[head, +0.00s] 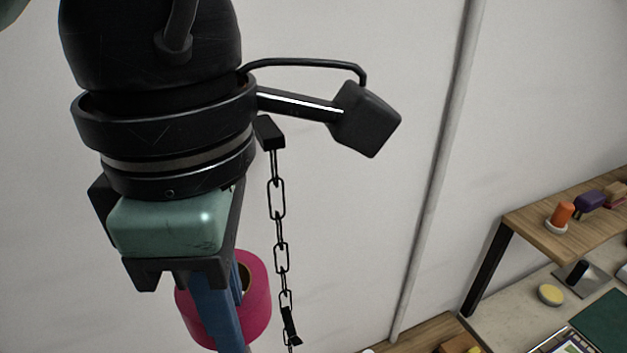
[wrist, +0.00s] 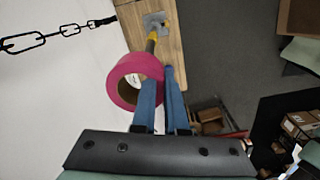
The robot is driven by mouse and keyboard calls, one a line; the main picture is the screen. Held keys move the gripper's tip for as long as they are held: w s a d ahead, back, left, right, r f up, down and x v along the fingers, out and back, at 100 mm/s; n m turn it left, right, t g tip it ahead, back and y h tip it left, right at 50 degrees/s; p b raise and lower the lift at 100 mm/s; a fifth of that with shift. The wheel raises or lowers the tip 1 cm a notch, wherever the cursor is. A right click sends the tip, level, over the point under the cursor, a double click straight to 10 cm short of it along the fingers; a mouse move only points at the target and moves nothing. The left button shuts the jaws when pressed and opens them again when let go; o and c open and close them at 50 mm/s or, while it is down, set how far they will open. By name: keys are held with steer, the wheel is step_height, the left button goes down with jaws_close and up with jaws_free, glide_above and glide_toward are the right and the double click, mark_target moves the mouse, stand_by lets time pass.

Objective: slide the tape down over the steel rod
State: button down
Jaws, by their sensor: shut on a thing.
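The tape is a thick pink roll (head: 263,300) low in the head view, and it also shows in the wrist view (wrist: 120,73). My gripper (wrist: 160,77) has blue fingers shut on the right-hand part of the roll, one finger over its opening and the other at its outer side. The gripper also shows in the head view (head: 222,325). In the wrist view, a short dark rod (wrist: 150,46) with a yellow part stands beyond the roll on a grey base (wrist: 157,19). The roll hides its near end, so I cannot tell whether it enters the hole.
The grey base is on a wooden tabletop (wrist: 168,45). A black chain (head: 281,258) hangs beside my gripper. A wooden shelf (head: 535,238) with small coloured objects stands at the right, above a pale worktop. A white wall and a vertical pipe (head: 432,190) are behind.

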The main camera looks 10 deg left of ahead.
steer(key=shift+d, duration=0.15)
steer(key=shift+w+f, duration=0.1)
steer(key=shift+f, duration=0.25)
steer(key=f+b, duration=0.1)
steer(key=f, duration=0.1)
steer(key=f+b, duration=0.2)
steer(key=shift+s+f, duration=0.2)
steer(key=shift+f, duration=0.15)
stand_by(0.3)
stand_by(0.5)
